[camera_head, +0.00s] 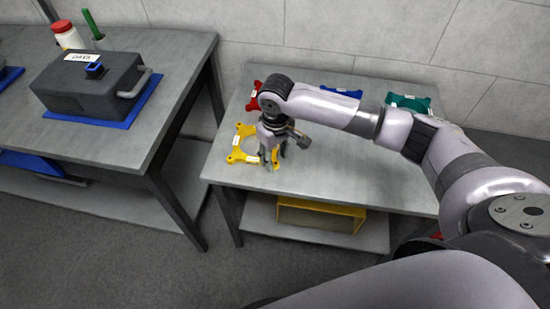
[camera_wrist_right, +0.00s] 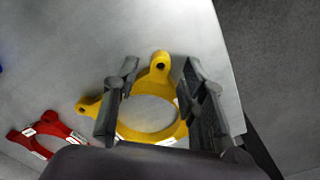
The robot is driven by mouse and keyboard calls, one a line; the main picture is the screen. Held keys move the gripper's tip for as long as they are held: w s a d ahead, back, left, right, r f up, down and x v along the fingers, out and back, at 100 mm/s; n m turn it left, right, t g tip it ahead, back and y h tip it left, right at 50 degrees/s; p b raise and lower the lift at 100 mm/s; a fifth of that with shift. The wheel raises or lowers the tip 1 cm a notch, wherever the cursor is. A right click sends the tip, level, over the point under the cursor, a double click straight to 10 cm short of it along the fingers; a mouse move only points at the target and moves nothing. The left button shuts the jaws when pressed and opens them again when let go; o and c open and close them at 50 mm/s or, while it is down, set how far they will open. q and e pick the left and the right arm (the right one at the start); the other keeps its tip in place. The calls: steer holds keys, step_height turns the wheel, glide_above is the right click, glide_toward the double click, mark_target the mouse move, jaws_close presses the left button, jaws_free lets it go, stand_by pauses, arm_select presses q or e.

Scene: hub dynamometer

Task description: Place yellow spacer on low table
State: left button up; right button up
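The yellow spacer (camera_head: 240,152), a flat ring with lugs and white labels, lies on the low table (camera_head: 340,165) near its left front corner. My right gripper (camera_head: 273,156) is over the right part of the spacer and hides some of it. In the right wrist view, the spacer (camera_wrist_right: 126,128) shows below and between the spread fingers of the right gripper (camera_wrist_right: 158,75). The fingers are apart, and I see no clear grip on the ring. Whether a finger touches it I cannot tell. My left gripper is not in view.
Red (camera_head: 254,96), blue (camera_head: 342,92) and green (camera_head: 408,102) spacers lie along the low table's back. A yellow frame-like box (camera_head: 320,215) sits on its lower shelf. A higher bench (camera_head: 100,140) at the left holds a dark case (camera_head: 90,85). The table's middle front is clear.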

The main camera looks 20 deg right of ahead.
step_height(320, 180, up, 10)
stand_by(0.3)
steer(key=shift+r, duration=0.1)
stand_by(1.3)
